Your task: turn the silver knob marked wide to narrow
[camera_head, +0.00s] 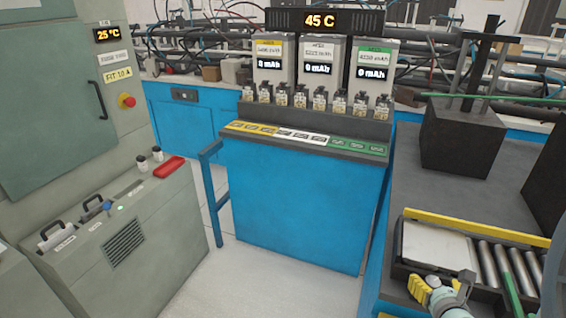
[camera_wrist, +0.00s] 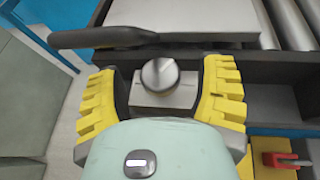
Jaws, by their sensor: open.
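The silver knob (camera_wrist: 159,74) shows in the wrist view as a round metal disc on a small grey plate (camera_wrist: 165,99), set in a dark frame edge. No marking on it is readable. My gripper (camera_wrist: 163,78) is open, with one yellow ribbed finger to the left of the knob and one to the right. Gaps show on both sides, so the fingers appear apart from it. The gripper's pale body hides what lies below the plate. In the head view my gripper (camera_head: 424,291) is at the bottom right, by the roller bench; I cannot make out the knob there.
A dark handle-like bar (camera_wrist: 105,38) lies above the left finger. A pale plate (camera_head: 436,244) and metal rollers (camera_head: 492,268) sit beyond the knob. A red part (camera_wrist: 285,160) is at the lower right. A black block (camera_head: 462,140) stands farther back on the bench.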

